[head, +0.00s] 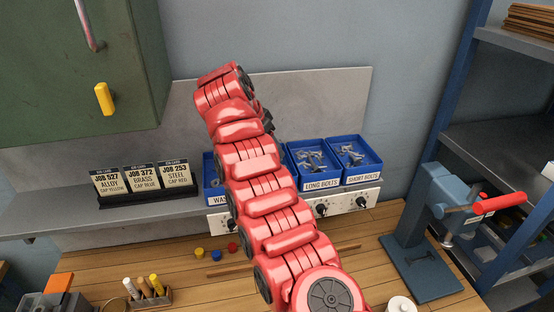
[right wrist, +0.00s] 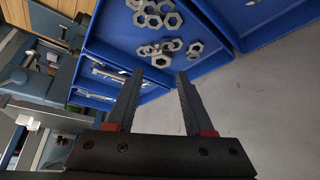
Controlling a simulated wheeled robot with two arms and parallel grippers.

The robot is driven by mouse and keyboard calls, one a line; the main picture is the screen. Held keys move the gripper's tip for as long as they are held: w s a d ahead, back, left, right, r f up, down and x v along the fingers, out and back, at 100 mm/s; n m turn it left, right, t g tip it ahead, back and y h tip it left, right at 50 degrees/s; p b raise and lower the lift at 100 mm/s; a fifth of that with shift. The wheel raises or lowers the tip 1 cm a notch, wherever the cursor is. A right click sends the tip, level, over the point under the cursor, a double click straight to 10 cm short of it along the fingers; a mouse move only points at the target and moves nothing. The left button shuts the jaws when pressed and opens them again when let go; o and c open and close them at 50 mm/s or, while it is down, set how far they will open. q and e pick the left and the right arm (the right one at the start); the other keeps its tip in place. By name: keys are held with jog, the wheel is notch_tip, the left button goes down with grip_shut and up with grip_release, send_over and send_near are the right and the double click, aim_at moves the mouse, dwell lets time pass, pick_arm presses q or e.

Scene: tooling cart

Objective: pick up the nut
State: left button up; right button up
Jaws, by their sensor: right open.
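Several silver hex nuts lie loose in a blue nut bin (right wrist: 120,48) in the right wrist view. One nut (right wrist: 160,61) lies near the bin's edge, close to my fingertips in the picture. My right gripper (right wrist: 160,74) is open, its two dark fingers apart with nothing between them. I cannot tell how far above the nuts it is. In the head view my red right arm reaches across the bench to the bins and hides the nut bin and most of the gripper. My left gripper is in neither view.
Blue bins of long bolts (head: 297,148) and short bolts (head: 372,173) stand right of my arm. A partly hidden bin (head: 208,170) is at its left. Job cards (head: 143,179) stand on the shelf. An arbor press (head: 420,230) is at the right.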

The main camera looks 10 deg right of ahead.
jog(key=shift+w+f+p, duration=0.1)
jog(key=shift+f+p, duration=0.6)
jog(key=shift+p, duration=0.15)
jog(key=shift+p+x, duration=0.4)
jog(key=shift+x, duration=0.35)
jog(key=shift+w+d+f, duration=0.1)
jog(key=shift+d+f, duration=0.2)
jog(key=shift+f, duration=0.15)
grip_shut()
